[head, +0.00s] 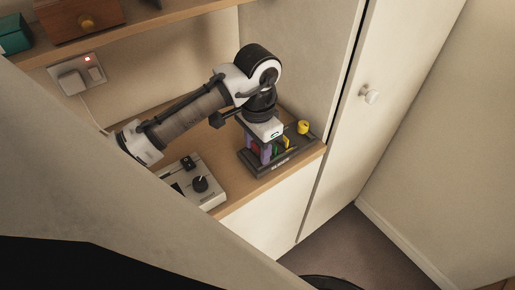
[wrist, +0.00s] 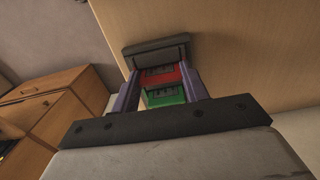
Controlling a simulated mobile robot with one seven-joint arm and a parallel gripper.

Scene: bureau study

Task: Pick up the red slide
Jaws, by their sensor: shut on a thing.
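My gripper (head: 265,150) points down over a black base (head: 284,166) with a pale label on its front. In the wrist view, its two purple fingers (wrist: 158,78) stand either side of the red slide (wrist: 151,78), shut on it. A green piece (wrist: 166,96) shows just below the red one, between the fingers. In the head view, small bits of red and green show beside the purple finger, with a yellow piece (head: 287,143) to the right. The gripper hides much of them. I cannot tell whether the red slide is clear of the base.
A yellow knob (head: 303,127) stands at the base's back right. A light grey control box (head: 205,194) with a black knob sits on the wooden desk (head: 236,199) to the left. A shelf (head: 135,29) hangs above. A cupboard door (head: 392,80) is close on the right.

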